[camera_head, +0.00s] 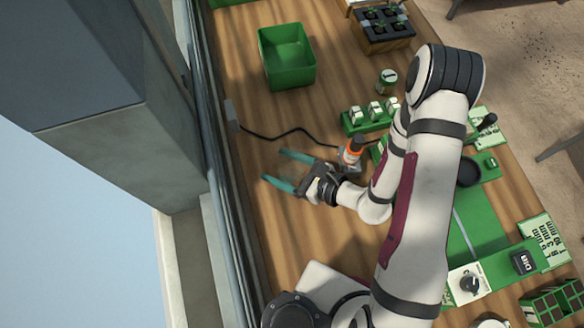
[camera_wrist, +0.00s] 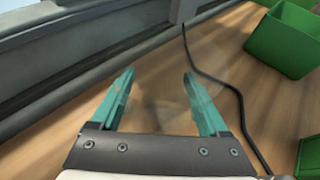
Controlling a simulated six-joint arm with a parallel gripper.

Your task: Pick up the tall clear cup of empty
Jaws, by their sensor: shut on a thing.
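My gripper (camera_head: 274,165) is over the wooden bench, left of the green stations, with its teal fingers apart around a clear thing. In the wrist view, the fingers (camera_wrist: 159,76) are shut on the tall clear cup (camera_wrist: 165,100). The cup is see-through and shows only as a faint outline and sheen, with the wood visible through it. Its contents and its exact height above the bench cannot be told. In the head view the cup is too faint to make out clearly.
A black cable (camera_head: 276,137) runs across the bench near my gripper. An open green bin (camera_head: 288,75) stands farther back. A green rack (camera_head: 352,128) with small jars and an orange-topped bottle (camera_head: 350,153) are close on the right. The window wall borders the bench on the left.

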